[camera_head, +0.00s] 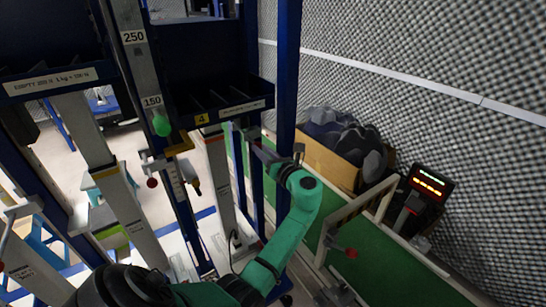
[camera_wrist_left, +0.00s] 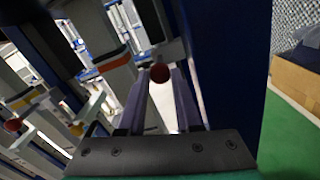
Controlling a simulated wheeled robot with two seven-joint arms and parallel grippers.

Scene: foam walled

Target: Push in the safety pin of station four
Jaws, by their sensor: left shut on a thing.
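The yellow label with a 4 (camera_head: 201,118) marks station four on the front of a dark shelf bin. My left gripper (camera_head: 259,149) is beside the grey and blue uprights just right of and below that label. In the left wrist view, its two purple fingers are shut on a round red knob (camera_wrist_left: 160,73), the head of the safety pin. The knob sits between the fingertips, in front of a grey bracket. How far the pin is in cannot be told. In the head view the fingers and arm hide the knob. My right gripper is not in view.
A similar red knob (camera_head: 152,183) and a green ball (camera_head: 161,126) are on the stations to the left. A cardboard box (camera_head: 328,163) of dark foam pieces and a lit display (camera_head: 430,183) stand to the right. Blue posts (camera_head: 287,80) crowd the gripper.

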